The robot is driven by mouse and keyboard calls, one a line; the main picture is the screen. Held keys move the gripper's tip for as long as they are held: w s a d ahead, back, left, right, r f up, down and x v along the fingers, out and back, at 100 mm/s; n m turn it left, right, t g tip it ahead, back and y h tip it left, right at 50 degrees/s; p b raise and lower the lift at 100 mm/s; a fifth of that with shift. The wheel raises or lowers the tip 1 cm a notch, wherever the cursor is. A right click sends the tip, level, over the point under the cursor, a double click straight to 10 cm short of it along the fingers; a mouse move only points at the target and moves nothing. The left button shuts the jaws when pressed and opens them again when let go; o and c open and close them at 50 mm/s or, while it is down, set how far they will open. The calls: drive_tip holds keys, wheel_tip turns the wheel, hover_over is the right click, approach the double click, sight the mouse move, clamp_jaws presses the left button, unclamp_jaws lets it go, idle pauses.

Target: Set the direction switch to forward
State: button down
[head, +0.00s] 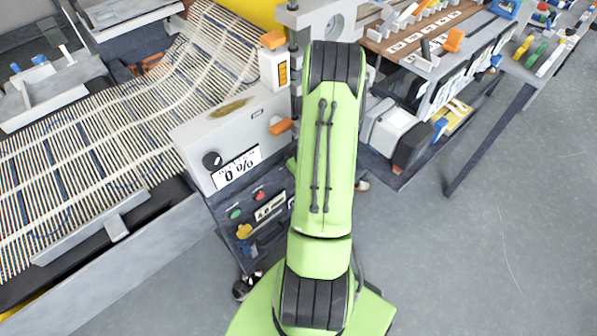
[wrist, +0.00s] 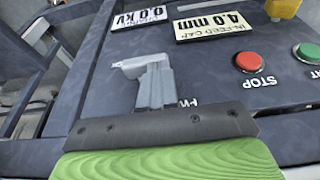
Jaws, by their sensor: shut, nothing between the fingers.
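In the wrist view my gripper (wrist: 132,66) is shut and empty, its grey fingers in front of the dark control panel (wrist: 225,82). Part of a white marking (wrist: 187,102), perhaps the letters FW, shows just right of the fingers; the rest is covered. I cannot make out the direction switch; it may be hidden behind my fingers or wrist. I cannot tell whether the fingers touch the panel. In the head view the control panel (head: 222,200) stands left of my green arm, which hides most of my gripper.
The wrist view shows a red STOP button (wrist: 254,62), a green button (wrist: 307,53), a yellow knob (wrist: 283,8) and two readouts, 0.0 kV (wrist: 139,18) and 4.0 mm (wrist: 214,25). The head view shows an orange lever (head: 281,126), a black knob (head: 212,160) and open floor (head: 420,250) at right.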

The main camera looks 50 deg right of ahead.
drive_tip(key=shift+f, duration=0.1)
drive_tip(key=shift+a+h+b, duration=0.2)
drive_tip(key=shift+h+b, duration=0.45)
drive_tip(key=shift+h, duration=0.05)
drive_tip(key=shift+w+a+f+g+h+b, duration=0.1)
drive_tip(key=shift+g+h+b, duration=0.2)
drive_tip(key=shift+h+b, duration=0.15)
